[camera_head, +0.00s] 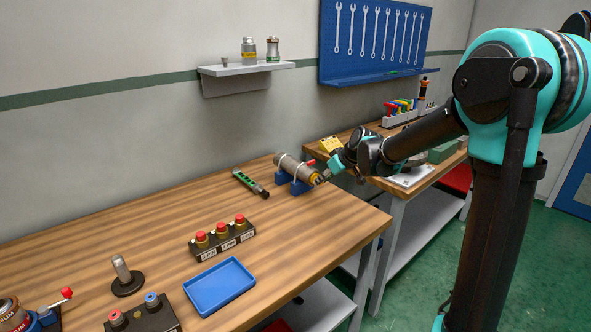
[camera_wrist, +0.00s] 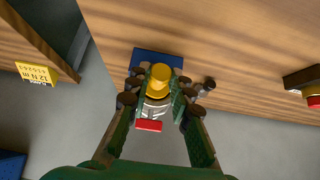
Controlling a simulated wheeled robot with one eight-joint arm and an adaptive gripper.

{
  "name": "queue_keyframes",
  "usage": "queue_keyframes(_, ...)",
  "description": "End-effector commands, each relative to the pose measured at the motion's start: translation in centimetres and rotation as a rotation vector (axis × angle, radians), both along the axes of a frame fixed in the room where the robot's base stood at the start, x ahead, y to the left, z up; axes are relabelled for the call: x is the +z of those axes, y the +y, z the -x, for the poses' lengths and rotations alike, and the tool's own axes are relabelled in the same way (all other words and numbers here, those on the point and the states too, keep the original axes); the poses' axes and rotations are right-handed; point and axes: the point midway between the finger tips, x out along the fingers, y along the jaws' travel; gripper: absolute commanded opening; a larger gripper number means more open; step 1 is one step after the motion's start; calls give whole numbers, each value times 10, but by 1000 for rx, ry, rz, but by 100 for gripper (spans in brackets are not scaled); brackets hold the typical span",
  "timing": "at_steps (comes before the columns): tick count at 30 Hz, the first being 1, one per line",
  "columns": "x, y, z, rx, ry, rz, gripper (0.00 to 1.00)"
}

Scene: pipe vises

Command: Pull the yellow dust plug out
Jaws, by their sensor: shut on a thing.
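A grey pipe (camera_head: 292,168) lies in a blue vise (camera_head: 283,180) with a red handle (camera_head: 310,162) near the right end of the wooden bench. The yellow dust plug (camera_head: 315,178) is at the pipe's near right end, by my gripper (camera_head: 322,177). In the wrist view, the yellow plug (camera_wrist: 160,76) sits between the two fingers of my gripper (camera_wrist: 160,90), which are shut on it. The blue vise (camera_wrist: 150,55) and the red handle (camera_wrist: 148,125) show around it. How deep the plug sits in the pipe is hidden.
A green and black tool (camera_head: 250,184) lies left of the vise. A block with several red-topped yellow pieces (camera_head: 222,235) and a blue tray (camera_head: 219,287) stand nearer. A second bench (camera_head: 400,187) stands behind to the right. The bench's right front is clear.

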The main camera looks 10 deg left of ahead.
Motion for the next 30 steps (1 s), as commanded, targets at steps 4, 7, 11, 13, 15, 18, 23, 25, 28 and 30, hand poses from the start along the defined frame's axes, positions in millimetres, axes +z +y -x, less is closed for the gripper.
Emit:
queue_keyframes(4,0,-3,2,-1,1,1,0)
queue_keyframes(7,0,-4,3,-1,1,1,0)
queue_keyframes(11,0,-6,4,-1,1,1,0)
queue_keyframes(13,0,-7,5,-1,1,1,0)
queue_keyframes(15,0,-8,6,-1,1,1,0)
queue_keyframes(18,0,-9,7,-1,1,0,0)
queue_keyframes(23,0,-10,8,0,1,1,0)
queue_keyframes(25,0,-12,9,0,1,1,0)
queue_keyframes(28,0,-15,11,-1,0,1,0)
queue_keyframes(30,0,-17,13,0,1,1,0)
